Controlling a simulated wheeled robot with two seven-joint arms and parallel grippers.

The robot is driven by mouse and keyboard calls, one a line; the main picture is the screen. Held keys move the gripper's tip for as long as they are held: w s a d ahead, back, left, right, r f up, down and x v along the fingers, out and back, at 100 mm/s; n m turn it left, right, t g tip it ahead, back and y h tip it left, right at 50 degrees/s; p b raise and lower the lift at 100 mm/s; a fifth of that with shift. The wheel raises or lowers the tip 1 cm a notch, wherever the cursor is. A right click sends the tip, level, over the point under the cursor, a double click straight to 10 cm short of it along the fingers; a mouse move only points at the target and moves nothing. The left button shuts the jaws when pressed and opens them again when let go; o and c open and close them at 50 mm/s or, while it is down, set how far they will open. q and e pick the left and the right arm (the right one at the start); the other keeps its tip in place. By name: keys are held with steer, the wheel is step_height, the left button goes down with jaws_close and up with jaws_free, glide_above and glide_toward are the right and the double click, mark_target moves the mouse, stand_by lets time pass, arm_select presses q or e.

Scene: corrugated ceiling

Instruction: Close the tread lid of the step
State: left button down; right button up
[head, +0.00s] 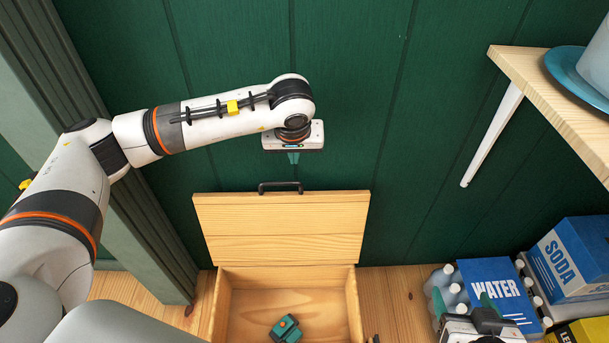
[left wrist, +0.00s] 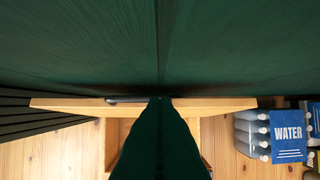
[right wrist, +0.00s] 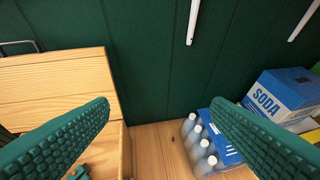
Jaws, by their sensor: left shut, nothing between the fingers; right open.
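The wooden step (head: 355,300) stands against the green wall, its box open at the top. Its tread lid (head: 280,225) is raised and leans back at the wall side, with a dark handle (head: 268,186) on its upper edge. My left gripper (head: 293,158) is shut and empty, just above the lid's top edge near the handle. In the left wrist view its fingers (left wrist: 160,105) overlap the lid edge (left wrist: 75,103); I cannot tell whether they touch it. My right gripper (right wrist: 161,105) is open and empty, to the right of the step.
A teal and orange object (head: 286,328) lies inside the box. Water bottles (head: 490,285) and a blue soda box (head: 570,258) stand on the floor at right. A wooden shelf (head: 530,75) with a blue plate (head: 580,75) juts out at upper right. A grey-green post (head: 150,225) stands at left.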

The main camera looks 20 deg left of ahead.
mark_target(295, 173)
arm_select(q)
steer(key=b+x, duration=0.2)
steer(key=x, duration=0.6)
steer(key=shift+f, duration=0.35)
steer(key=shift+w+a+f, duration=0.15)
steer(key=shift+w+f, duration=0.05)
steer(key=shift+f, duration=0.2)
arm_select(e)
steer(key=w+a+r+t+y, duration=0.2)
steer(key=r+t, duration=0.4)
steer(key=r, duration=0.3)
steer(key=shift+w+a+t, duration=0.15)
steer(key=shift+w+t, duration=0.15)
steer(key=shift+w, duration=0.3)
